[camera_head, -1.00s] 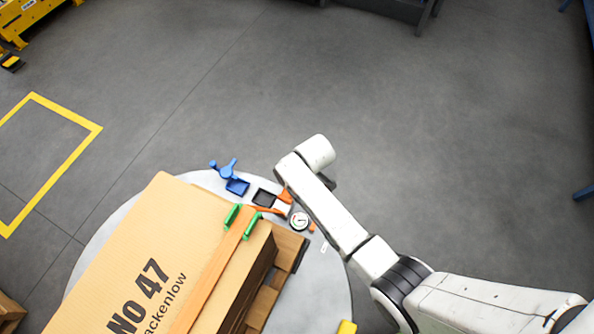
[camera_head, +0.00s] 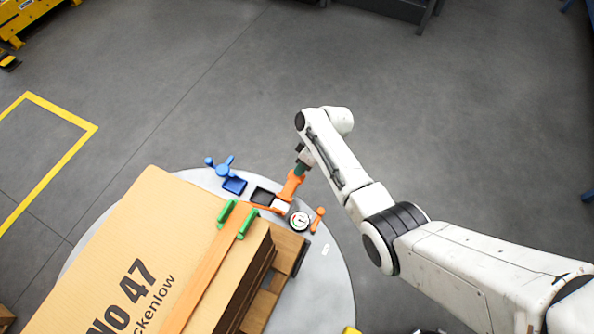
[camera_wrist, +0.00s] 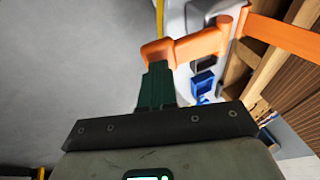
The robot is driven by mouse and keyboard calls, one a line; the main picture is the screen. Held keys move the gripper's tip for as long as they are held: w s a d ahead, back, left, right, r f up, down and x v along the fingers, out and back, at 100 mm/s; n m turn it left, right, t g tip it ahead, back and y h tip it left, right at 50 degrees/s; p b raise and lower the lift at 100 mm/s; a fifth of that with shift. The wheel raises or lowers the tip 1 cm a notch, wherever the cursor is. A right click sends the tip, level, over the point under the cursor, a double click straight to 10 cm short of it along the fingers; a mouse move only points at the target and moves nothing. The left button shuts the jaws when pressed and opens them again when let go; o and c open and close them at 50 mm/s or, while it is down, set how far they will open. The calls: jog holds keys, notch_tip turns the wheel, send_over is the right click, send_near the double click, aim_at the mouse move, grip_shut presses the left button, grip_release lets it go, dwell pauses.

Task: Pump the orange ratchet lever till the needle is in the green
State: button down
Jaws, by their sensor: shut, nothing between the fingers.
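The orange ratchet lever (camera_head: 290,188) rises from the ratchet at the far right end of the crate's strap. My gripper (camera_head: 300,169) is at the lever's upper end. In the wrist view, the shut dark green fingers (camera_wrist: 157,72) reach the lever's orange crossbar end (camera_wrist: 156,52); they touch it or are very close, and I cannot tell which. Nothing is held. The round white gauge (camera_head: 300,221) lies just below the lever; its needle and green zone are too small to read surely.
A large cardboard box (camera_head: 150,240) with an orange strap (camera_head: 208,265) and green corner guards (camera_head: 247,222) sits on a wooden pallet on a round grey table (camera_head: 325,280). A small orange handle (camera_head: 318,219) stands right of the gauge. A blue clamp-like part (camera_head: 225,167) and blue tray (camera_head: 234,186) lie left of the lever.

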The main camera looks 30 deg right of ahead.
jog(key=shift+d+f, duration=0.2)
jog(key=shift+f, duration=0.1)
dwell(0.4)
jog(key=shift+w+r, duration=0.1)
jog(key=shift+r, duration=0.35)
jog(key=w+p+v, duration=0.1)
jog(key=p+v, duration=0.4)
jog(key=v, duration=0.8)
jog(key=shift+a+r, duration=0.25)
jog(key=shift+a, duration=0.05)
jog(key=shift+s, duration=0.1)
